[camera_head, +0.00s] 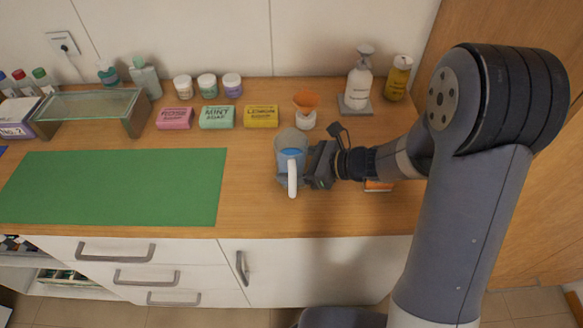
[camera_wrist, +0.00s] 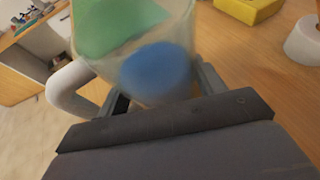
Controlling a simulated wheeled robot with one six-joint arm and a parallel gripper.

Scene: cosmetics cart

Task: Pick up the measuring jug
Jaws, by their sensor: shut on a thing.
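The measuring jug (camera_head: 290,145) is a clear vessel with blue in its lower part and a white handle on the side toward the camera. My gripper (camera_head: 305,164) comes from the right and is shut on the jug. In the wrist view the jug (camera_wrist: 135,40) fills the upper middle, between the gripper's fingers (camera_wrist: 160,88), with the white handle at its left. The green seen through its wall looks like the mat behind it. I cannot tell whether the jug's base touches the counter.
A green mat (camera_head: 115,187) lies left of the jug. Pink, mint and yellow soap boxes (camera_head: 261,116) and a white holder with an orange cone (camera_head: 306,108) stand behind. A pump bottle (camera_head: 358,80) stands back right. A small orange item (camera_head: 378,185) lies under my arm.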

